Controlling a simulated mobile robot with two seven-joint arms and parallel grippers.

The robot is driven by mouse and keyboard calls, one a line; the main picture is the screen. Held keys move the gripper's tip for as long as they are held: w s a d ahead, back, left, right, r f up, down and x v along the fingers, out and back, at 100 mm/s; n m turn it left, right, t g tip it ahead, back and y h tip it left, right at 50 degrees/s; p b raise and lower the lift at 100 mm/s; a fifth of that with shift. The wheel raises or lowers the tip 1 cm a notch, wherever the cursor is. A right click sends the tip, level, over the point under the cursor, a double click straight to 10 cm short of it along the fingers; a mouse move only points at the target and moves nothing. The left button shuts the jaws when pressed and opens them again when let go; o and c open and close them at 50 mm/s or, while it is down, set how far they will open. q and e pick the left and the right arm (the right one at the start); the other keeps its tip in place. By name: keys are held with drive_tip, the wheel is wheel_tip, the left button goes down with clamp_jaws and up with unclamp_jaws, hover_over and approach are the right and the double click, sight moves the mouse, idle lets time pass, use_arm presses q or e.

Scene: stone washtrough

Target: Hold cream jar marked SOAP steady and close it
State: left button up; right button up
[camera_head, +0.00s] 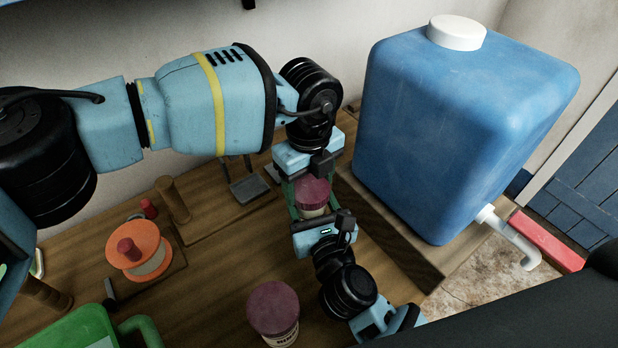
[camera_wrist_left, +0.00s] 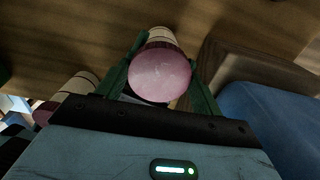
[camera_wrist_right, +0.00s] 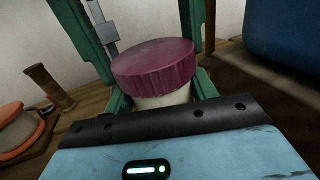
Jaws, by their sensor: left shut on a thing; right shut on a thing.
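A small cream jar (camera_head: 313,213) with a maroon ribbed lid (camera_head: 313,191) is between my two grippers above the wooden bench. My left gripper (camera_head: 308,180) reaches down from above, its green fingers shut on the lid; the lid's round top also shows in the left wrist view (camera_wrist_left: 160,76). My right gripper (camera_wrist_right: 155,100) comes from the near side, its fingers low around the cream body (camera_wrist_right: 165,98) and shut on it. The lid sits on top of the body. No writing shows on this jar, and I cannot tell how tightly the lid is seated.
A second cream jar with a maroon lid (camera_head: 274,308) and partly visible dark lettering stands near the front. A big blue water tank (camera_head: 450,130) rises close on the right. An orange spool (camera_head: 138,248), wooden pegs (camera_head: 172,198) and a green container (camera_head: 75,332) are left.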

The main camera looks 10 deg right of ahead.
clamp_jaws()
use_arm(q)
drive_tip(key=m, duration=0.7)
drive_tip(key=shift+d, duration=0.1)
drive_tip(key=m, duration=0.9)
drive_tip(key=shift+d, duration=0.1)
use_arm(e)
drive_tip(key=shift+f, duration=0.1)
use_arm(q)
drive_tip(key=o, duration=0.9)
drive_tip(key=shift+r, duration=2.2)
